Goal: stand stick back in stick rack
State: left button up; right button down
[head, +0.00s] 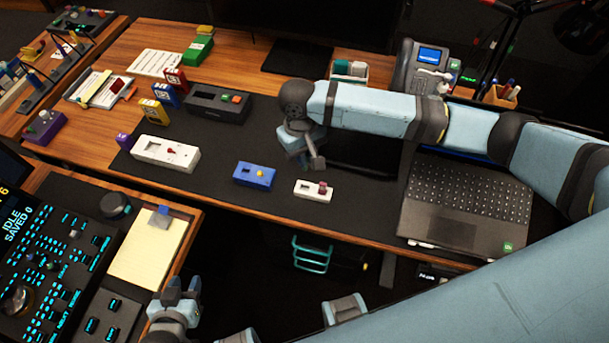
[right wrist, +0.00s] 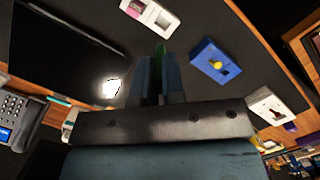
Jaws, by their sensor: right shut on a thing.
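My right gripper (head: 316,163) hangs over the dark desk mat, behind the small white box. In the right wrist view its fingers (right wrist: 159,80) are shut on a green stick (right wrist: 160,50), and only a narrow part of it shows between them. My left gripper (head: 183,288) is low in the head view, beside the yellow notepad, with a gap between its fingers and nothing seen in it. A grey rack (head: 40,98) with thin upright sticks stands at the far left. It looks like the stick rack, but its slots are too small to make out.
A laptop (head: 463,207) lies right.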

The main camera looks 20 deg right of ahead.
notch_tip(320, 180, down, 9)
jog(key=shift+f, duration=0.1)
dwell(0.3)
jog(key=shift+f, duration=0.3)
jog(key=c, duration=1.2)
grip_release()
jog(key=shift+r, duration=0.1)
